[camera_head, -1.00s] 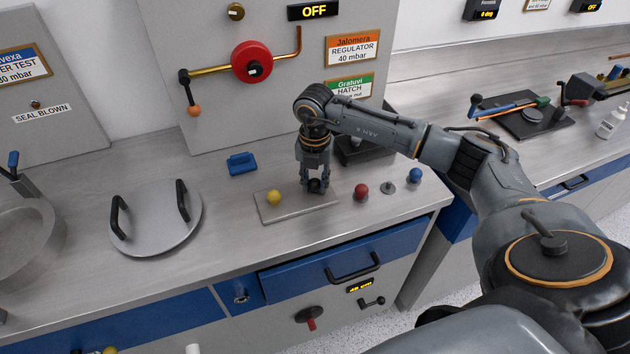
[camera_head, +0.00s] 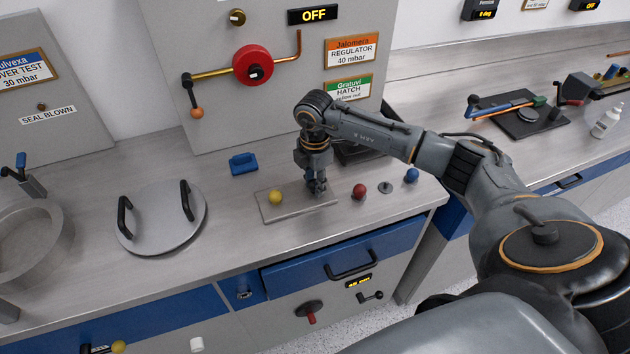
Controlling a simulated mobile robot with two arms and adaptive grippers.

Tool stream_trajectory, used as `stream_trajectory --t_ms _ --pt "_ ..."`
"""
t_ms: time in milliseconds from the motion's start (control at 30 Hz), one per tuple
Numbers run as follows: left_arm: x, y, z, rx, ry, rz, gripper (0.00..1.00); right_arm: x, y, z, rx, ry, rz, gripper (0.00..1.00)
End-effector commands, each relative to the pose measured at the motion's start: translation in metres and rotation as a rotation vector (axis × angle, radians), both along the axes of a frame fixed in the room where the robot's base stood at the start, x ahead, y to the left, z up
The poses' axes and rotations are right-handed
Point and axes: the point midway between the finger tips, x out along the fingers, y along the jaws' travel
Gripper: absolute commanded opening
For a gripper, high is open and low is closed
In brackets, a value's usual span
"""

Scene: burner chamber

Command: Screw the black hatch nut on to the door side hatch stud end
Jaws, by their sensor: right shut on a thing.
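My right gripper (camera_head: 317,190) points down over the right end of a flat grey tray (camera_head: 288,213) on the bench. It is shut on a small dark thing, the black hatch nut as far as I can tell, which is mostly hidden between the fingers. A yellow ball-shaped nut (camera_head: 275,197) sits on the left part of the tray. I cannot make out the door side hatch stud end. A round grey lid (camera_head: 160,225) with two black handles lies on the bench, left of the tray. My left gripper is out of view.
Red (camera_head: 359,191) and blue (camera_head: 411,175) balls stand right of the tray, with a small grey piece (camera_head: 385,187) between them. A blue block (camera_head: 243,163) lies behind the tray. A round grey vessel (camera_head: 50,238) stands at far left. Bench between lid and tray is clear.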

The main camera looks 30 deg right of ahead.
Motion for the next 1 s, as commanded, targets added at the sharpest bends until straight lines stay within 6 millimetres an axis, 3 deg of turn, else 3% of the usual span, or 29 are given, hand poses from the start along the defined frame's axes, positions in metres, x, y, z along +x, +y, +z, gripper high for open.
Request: stream_trajectory --t_ms 167,267,300,400,767,1000 --pt "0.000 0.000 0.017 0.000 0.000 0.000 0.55 -0.004 0.005 -0.002 0.006 0.012 -0.232 0.00" --pt "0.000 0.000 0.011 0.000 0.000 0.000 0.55 -0.003 0.004 -0.007 0.005 0.011 -0.231 0.00" --pt "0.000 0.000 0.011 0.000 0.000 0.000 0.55 -0.003 0.004 -0.006 0.005 0.011 -0.230 0.36" --pt "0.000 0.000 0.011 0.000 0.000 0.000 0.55 -0.003 0.004 -0.006 0.005 0.010 -0.229 0.54" --pt "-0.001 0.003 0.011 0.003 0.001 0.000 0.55 -0.001 0.002 -0.002 0.003 0.004 -0.230 0.54" --pt "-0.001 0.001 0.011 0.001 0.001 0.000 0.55 0.000 0.001 0.030 0.002 -0.001 -0.229 0.54"
